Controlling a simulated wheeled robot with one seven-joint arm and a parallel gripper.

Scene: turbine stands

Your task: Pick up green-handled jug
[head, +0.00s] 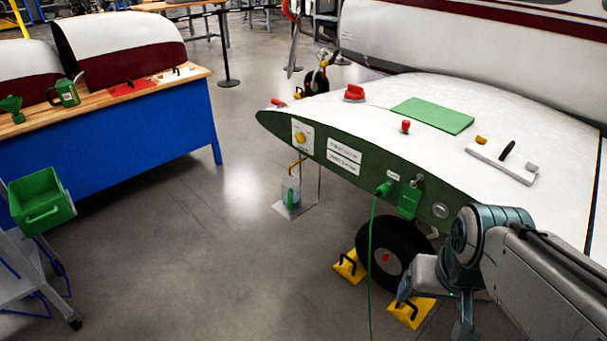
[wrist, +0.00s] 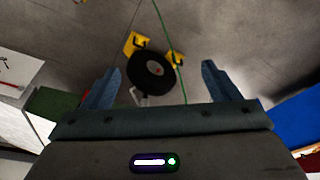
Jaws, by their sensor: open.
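The clear jug with a green handle (head: 290,190) stands upright on a small flat stand on the floor, below a yellow spout at the left end of the wing. Its green handle faces the viewer. My gripper (head: 434,306) is at the lower right in the head view, in front of the wing and well to the right of the jug. In the wrist view my gripper (wrist: 158,82) shows two blue-grey fingers spread apart with nothing between them. I cannot make out the jug in the wrist view.
The white wing (head: 380,95) with a green front edge overhangs the jug's right side. A black wheel (head: 385,262) with yellow chocks (head: 349,266) and a green hanging cable (head: 370,255) lie between gripper and jug. Left are a blue workbench (head: 110,150) and a green bin (head: 40,205). Floor left of the jug is clear.

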